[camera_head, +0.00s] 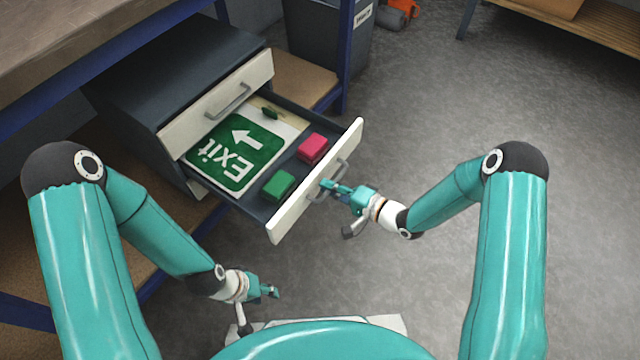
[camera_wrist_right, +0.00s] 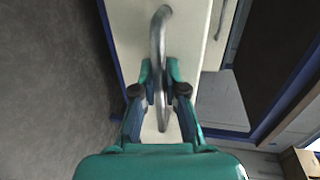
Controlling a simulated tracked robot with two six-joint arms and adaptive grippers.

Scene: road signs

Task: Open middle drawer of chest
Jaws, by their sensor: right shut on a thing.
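The dark grey chest (camera_head: 165,75) with cream drawer fronts stands on a shelf at the left. Its middle drawer (camera_head: 315,180) is pulled well out. Inside it lie a green Exit sign (camera_head: 236,154), a red block (camera_head: 312,148), a green block (camera_head: 279,185) and a small green piece (camera_head: 270,112). My right gripper (camera_head: 328,186) is shut on the drawer's metal handle (camera_head: 342,170). In the right wrist view, its fingers (camera_wrist_right: 160,90) sit on both sides of the handle bar (camera_wrist_right: 160,35). My left gripper (camera_head: 272,292) is empty, left of and below the drawer; its finger gap is unclear.
The upper drawer front (camera_head: 215,105) is closed above the open drawer. A blue shelf post (camera_head: 346,50) and a grey bin (camera_head: 330,45) stand behind the chest. The grey floor (camera_head: 440,110) right of the drawer is clear. A wooden shelf (camera_head: 590,30) is at the far right.

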